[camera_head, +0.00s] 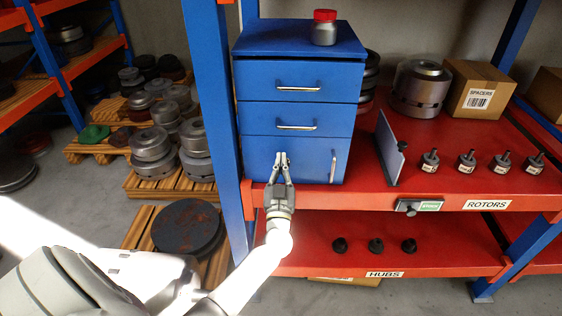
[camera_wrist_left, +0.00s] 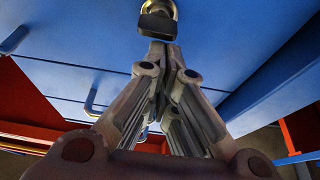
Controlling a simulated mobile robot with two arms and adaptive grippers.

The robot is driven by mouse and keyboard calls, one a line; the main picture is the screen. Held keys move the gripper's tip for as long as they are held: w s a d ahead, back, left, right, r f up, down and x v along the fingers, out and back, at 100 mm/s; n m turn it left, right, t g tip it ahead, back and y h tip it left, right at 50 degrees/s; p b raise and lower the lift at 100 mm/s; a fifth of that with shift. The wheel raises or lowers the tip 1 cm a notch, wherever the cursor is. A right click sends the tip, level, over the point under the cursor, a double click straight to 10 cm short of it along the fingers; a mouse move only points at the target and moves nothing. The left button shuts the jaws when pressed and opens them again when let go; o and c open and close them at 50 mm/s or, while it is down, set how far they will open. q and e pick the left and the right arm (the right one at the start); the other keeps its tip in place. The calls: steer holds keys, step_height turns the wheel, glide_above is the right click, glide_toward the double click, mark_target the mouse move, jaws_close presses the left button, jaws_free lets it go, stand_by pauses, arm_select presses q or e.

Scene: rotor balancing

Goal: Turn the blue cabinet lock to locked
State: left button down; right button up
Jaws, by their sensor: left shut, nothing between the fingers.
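The blue cabinet (camera_head: 260,112) stands on the red shelf, with two drawers and a lower door, all closed. In the left wrist view, the lock (camera_wrist_left: 158,20) shows as a brass-coloured ring with a dark block across it, on the blue front (camera_wrist_left: 230,40). My left gripper (camera_head: 282,156) is shut and empty in front of the lower door. In the wrist view its fingertips (camera_wrist_left: 160,48) lie just below the lock's dark block; I cannot tell whether they touch it. In the head view the lock is not distinguishable near the fingers. My right gripper is not in view.
A red-lidded jar (camera_head: 324,28) stands on the cabinet. The door's upright handle (camera_head: 333,166) is right of my gripper. A grey plate (camera_head: 389,147) and several small rotors (camera_head: 466,160) stand on the red shelf (camera_head: 440,192). A blue post (camera_head: 217,100) rises left of the cabinet.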

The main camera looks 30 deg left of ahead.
arm_select(q)
steer(key=shift+f, duration=0.25)
